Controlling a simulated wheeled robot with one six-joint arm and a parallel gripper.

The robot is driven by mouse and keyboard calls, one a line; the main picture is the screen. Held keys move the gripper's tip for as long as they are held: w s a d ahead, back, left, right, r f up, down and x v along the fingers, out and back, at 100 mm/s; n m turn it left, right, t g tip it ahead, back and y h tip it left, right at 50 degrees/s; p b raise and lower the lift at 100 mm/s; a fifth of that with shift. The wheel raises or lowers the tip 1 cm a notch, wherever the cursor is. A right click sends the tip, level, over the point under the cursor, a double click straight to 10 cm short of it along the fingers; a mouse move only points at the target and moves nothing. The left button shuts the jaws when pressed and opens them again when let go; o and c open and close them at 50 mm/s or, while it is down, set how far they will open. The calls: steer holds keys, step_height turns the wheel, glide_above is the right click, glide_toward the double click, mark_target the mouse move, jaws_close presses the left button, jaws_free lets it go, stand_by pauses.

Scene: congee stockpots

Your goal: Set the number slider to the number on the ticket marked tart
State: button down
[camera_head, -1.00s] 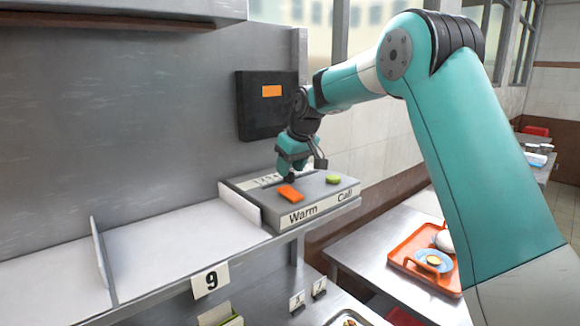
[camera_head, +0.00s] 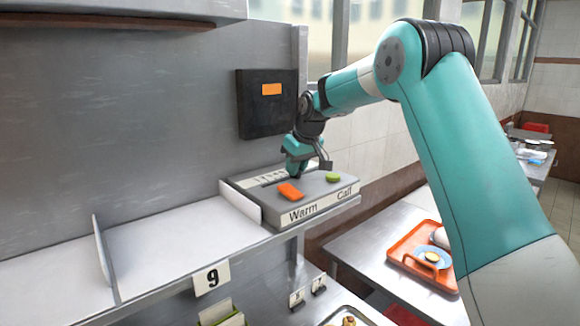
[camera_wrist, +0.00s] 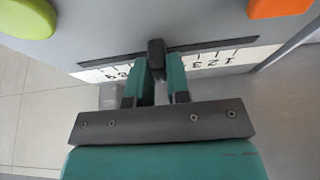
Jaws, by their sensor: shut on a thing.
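My gripper (camera_head: 297,172) is at the back of the grey control box (camera_head: 325,191). In the wrist view my gripper (camera_wrist: 156,85) is shut on the black slider knob (camera_wrist: 156,55), which sits in a dark slot beside a white number scale (camera_wrist: 218,57). The digits 1, 2 and 3 read on one side of the knob; higher digits on the other side are partly hidden by the fingers. The exact number at the knob cannot be told. Small number cards (camera_head: 297,297) stand below the shelf, too small to read surely. No ticket marked tart is legible.
An orange button (camera_head: 290,191) above "Warm" and a green button (camera_head: 333,177) above "Call" lie close to the gripper. A black wall box (camera_head: 267,103) is behind. A card reading 9 (camera_head: 211,277) hangs on the shelf edge. An orange tray (camera_head: 412,256) is at right.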

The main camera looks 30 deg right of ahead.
mark_target(316, 169)
steer(key=d, duration=0.3)
steer(key=w+d+p, duration=0.1)
steer(key=d, duration=0.2)
steer(key=d+p, duration=0.1)
steer(key=d, duration=0.2)
steer(key=shift+w+r, duration=0.1)
steer(key=shift+w, duration=0.25)
steer(key=c, duration=1.1)
jaws_free()
steer(key=shift+d, duration=0.25)
steer(key=shift+a, duration=0.2)
steer(key=shift+s+r, duration=0.1)
steer(key=shift+r, duration=0.2)
steer(key=v, duration=1.6)
steer(key=shift+s+d+r, duration=0.1)
steer(key=shift+s+r, duration=0.05)
steer(key=shift+r, duration=0.15)
